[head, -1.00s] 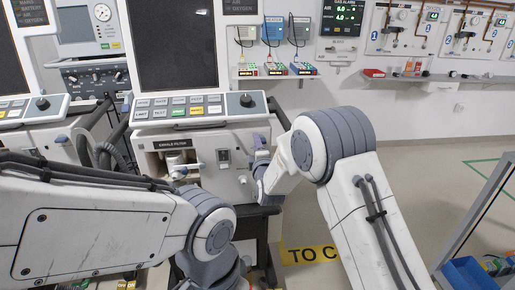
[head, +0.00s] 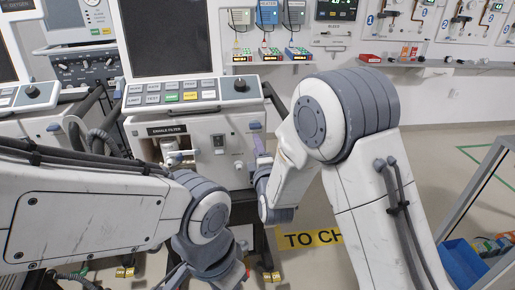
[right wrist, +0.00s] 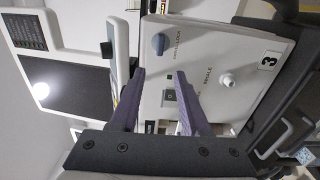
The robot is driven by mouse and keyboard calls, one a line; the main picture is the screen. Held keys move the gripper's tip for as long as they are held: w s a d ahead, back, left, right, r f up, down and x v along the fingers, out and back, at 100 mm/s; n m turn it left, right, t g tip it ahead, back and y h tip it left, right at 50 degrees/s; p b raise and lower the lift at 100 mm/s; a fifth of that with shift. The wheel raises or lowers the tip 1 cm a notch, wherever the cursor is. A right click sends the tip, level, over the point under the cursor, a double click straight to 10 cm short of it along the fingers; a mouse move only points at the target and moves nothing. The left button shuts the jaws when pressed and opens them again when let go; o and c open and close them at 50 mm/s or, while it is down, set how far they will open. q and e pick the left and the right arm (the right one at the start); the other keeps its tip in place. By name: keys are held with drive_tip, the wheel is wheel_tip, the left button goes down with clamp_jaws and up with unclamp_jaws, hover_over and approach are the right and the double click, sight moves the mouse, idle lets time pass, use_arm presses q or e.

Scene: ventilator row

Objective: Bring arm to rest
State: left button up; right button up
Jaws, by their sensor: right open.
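My right gripper (head: 259,147) is in front of the right side of the middle ventilator (head: 234,139), with its purple fingers partly hidden by my wrist. In the right wrist view the two fingers (right wrist: 161,73) stand apart with nothing between them. Behind them is the ventilator's white front panel, with a blue knob (right wrist: 159,44), a dark switch (right wrist: 169,95) and a white inhale port (right wrist: 228,80). My left arm reaches in from the left. Its wrist shows low in the head view, but its fingers cannot be made out.
The ventilator's exhale filter bay (head: 178,150) is open, with a white part inside. A second ventilator stands at left. A wall shelf (head: 270,59) holds small boxes. A blue bin (head: 464,262) sits in a frame at lower right. Open floor lies right of the ventilator.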

drive_tip(key=s+a+f+m+g+y, duration=0.1)
drive_tip(key=s+a+f+m+g, duration=0.15)
drive_tip(key=s+g, duration=0.4)
drive_tip(key=s+a+f+m+g, duration=0.1)
drive_tip(key=s+a+m+g, duration=0.2)
drive_tip(key=s, duration=0.6)
drive_tip(key=s+d+m+g+h, duration=0.1)
drive_tip(key=s+d+m+g, duration=0.25)
drive_tip(key=s, duration=0.75)
drive_tip(key=s+d+m+g+h, duration=0.25)
drive_tip(key=s+d+g, duration=0.2)
drive_tip(key=s, duration=0.55)
wheel_tip(320, 180, up, 16)
drive_tip(key=s+d+m+p, duration=0.1)
drive_tip(key=d+p, duration=0.1)
drive_tip(key=p, duration=1.4)
drive_tip(key=shift+s+r+p, duration=0.2)
drive_tip(key=shift+s+p, duration=0.1)
drive_tip(key=shift+s, duration=0.1)
drive_tip(key=shift+m, duration=0.25)
drive_tip(key=shift+c, duration=0.3)
